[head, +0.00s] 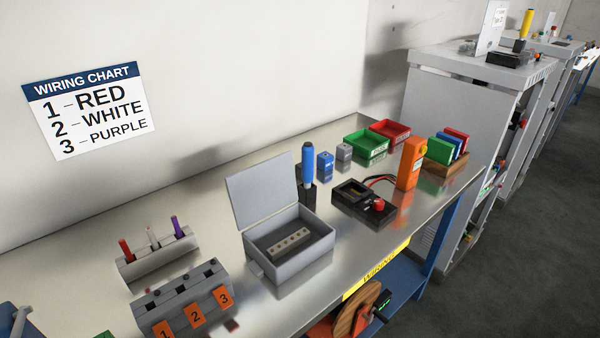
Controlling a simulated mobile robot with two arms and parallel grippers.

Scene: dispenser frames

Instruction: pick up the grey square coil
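A small grey block (344,152), which looks like the grey square coil, stands on the metal workbench (350,262) towards the back. It is just right of and behind a similar blue block (325,164). A green bin (366,145) is close on its right. The grey block looks upright, with nothing on top of it. Neither of my grippers shows in the head view.
A grey open-lid box (303,266), a blue-handled tool (308,165) and a black meter (362,205) stand in front. A red bin (390,131) and an orange device (410,162) are to the right. Wire holders (160,258) occupy the left.

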